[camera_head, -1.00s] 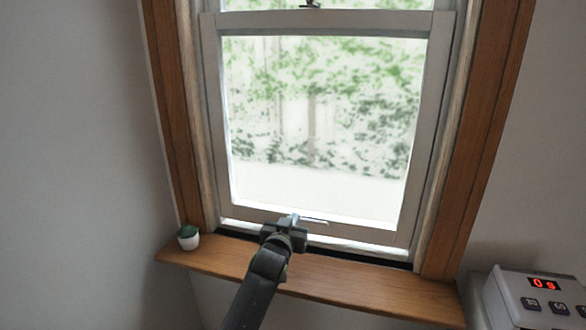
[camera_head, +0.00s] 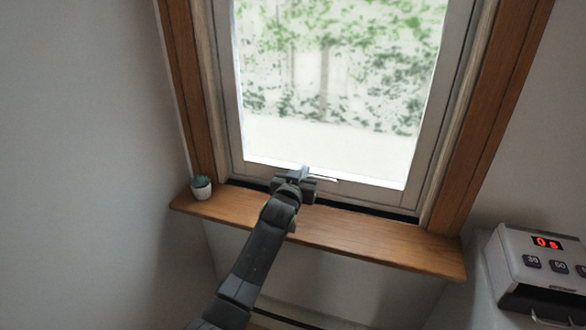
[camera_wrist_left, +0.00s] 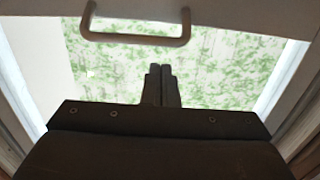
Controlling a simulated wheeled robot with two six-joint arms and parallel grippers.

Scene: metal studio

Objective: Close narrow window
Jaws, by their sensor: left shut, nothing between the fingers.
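The narrow window has a pale sash (camera_head: 428,130) in a wooden frame. Its bottom rail is low, just above the wooden sill (camera_head: 350,232), with a thin dark strip between them. My left gripper (camera_head: 303,174) is at the bottom rail, near the middle, beside the small handle (camera_head: 325,179), which it partly hides. In the left wrist view the handle (camera_wrist_left: 135,39) is a pale bar on the rail, beyond the fingertips (camera_wrist_left: 167,68). The fingers are together and empty. Whether they touch the rail is unclear. My right gripper is out of view.
A small potted plant (camera_head: 201,188) stands on the sill's left end. A grey device (camera_head: 540,262) with a red display is at the lower right. Wooden trim (camera_head: 497,120) borders the window. The sill right of my arm is clear.

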